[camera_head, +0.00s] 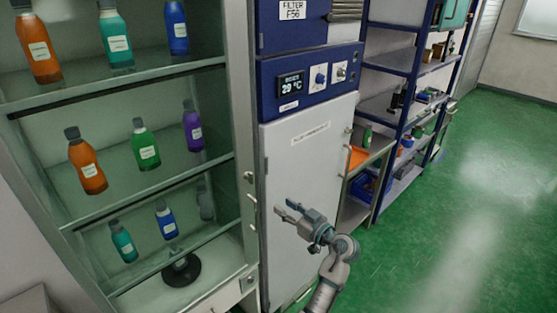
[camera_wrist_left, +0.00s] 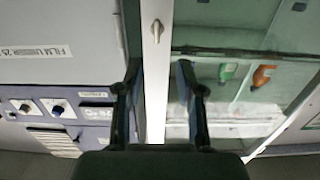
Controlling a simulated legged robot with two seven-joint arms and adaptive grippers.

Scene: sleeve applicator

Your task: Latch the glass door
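The glass door (camera_head: 150,185) fronts the bottle cabinet at the left of the head view; it also shows in the left wrist view (camera_wrist_left: 230,100). It looks closed or nearly so, but I cannot tell if it is flush. A small latch-like knob (camera_wrist_left: 156,31) sits on the pale frame strip in the wrist view. Small fittings (camera_head: 249,177) show on the cabinet's right edge in the head view. My left gripper (camera_head: 284,208) is open and empty, right of that edge, before the white oven door. In the wrist view its fingers (camera_wrist_left: 158,75) straddle the strip, apart from the knob. My right gripper is not in view.
Several coloured bottles (camera_head: 87,165) stand on the cabinet shelves. A blue and white oven unit (camera_head: 310,150) with a display stands directly right of the cabinet. Blue shelving (camera_head: 385,60) is farther right. The green floor (camera_head: 480,200) is clear at the right.

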